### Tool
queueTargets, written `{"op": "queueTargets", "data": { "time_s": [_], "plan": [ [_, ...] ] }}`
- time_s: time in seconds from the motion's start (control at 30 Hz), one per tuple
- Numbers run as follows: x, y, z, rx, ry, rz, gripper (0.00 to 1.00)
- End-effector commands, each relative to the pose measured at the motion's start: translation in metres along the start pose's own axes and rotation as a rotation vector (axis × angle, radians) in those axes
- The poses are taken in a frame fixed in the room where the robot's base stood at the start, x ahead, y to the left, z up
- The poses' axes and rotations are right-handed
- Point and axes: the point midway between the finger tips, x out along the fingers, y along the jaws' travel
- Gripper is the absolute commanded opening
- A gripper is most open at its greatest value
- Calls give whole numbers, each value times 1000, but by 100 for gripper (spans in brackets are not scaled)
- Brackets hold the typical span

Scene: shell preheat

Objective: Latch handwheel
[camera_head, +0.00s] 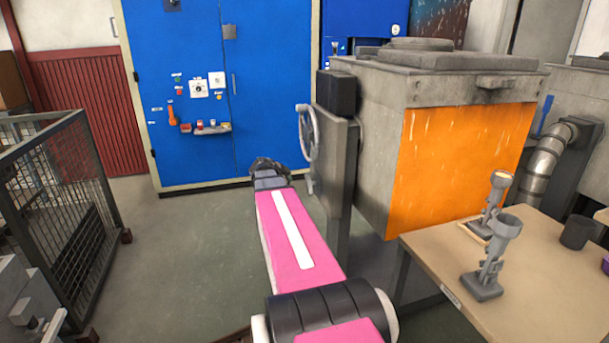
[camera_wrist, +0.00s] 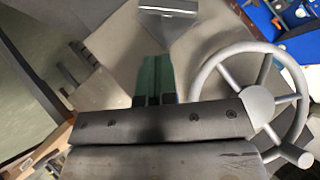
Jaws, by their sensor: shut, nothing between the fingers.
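The grey spoked handwheel (camera_head: 309,135) stands on the left side of the large grey furnace (camera_head: 372,150), beside its door-like plate. In the wrist view the handwheel (camera_wrist: 258,105) is at the right, with its hub, rim and several spokes showing. My gripper (camera_wrist: 153,72) is shut and empty, its green-and-dark fingers together to the left of the wheel. The wheel is not between them. In the head view my gripper (camera_head: 268,166) is at the far end of my pink arm, left of and below the wheel; its fingers are mostly hidden.
A blue cabinet (camera_head: 185,90) stands behind. A wire cage (camera_head: 95,150) is at the left. A table (camera_head: 545,255) with grey stands (camera_head: 488,270) is at the right. Floor (camera_head: 185,260) is clear between cage and arm. A pale metal piece (camera_wrist: 168,8) lies beyond the fingers.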

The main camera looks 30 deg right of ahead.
Motion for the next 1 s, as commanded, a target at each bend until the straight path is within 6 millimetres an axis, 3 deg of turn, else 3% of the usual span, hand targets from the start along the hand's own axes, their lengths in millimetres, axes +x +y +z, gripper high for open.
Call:
{"op": "queueTargets", "data": {
  "time_s": [0.1, 0.3, 0.73, 1.0],
  "plan": [
    [10, -22, -26, 142, 56, -47, 0],
    [13, -35, -43, 247, 90, -87, 0],
    [18, -35, -44, 253, 92, -87, 0],
    [57, -40, -48, 252, 93, -86, 0]
  ]
}}
